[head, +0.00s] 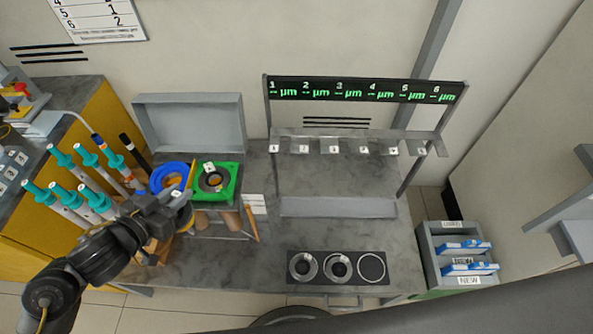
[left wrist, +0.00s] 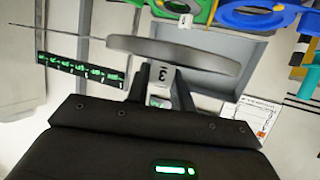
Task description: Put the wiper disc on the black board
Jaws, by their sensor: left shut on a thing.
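My left gripper (head: 180,203) is shut at the left of the worktable, just in front of the green and blue pieces. In the left wrist view its fingers (left wrist: 160,92) close on a small white tag marked 3 (left wrist: 161,76). A thin grey disc (left wrist: 190,57), seen nearly edge-on, is at the tag; I take it to be the wiper disc. In the head view the arm mostly hides it. The black board (head: 337,267) lies at the table's front. Its left and middle round places hold silver rings; its right place shows only an outlined circle. My right gripper is not in view.
A green square piece (head: 229,184) and a blue ring (head: 158,178) stand by a grey open box (head: 192,115). Several teal-capped tubes (head: 75,204) are at left. A numbered rack (head: 350,133) stands behind; a blue-filled bin (head: 428,240) is at right. Mid-table is clear.

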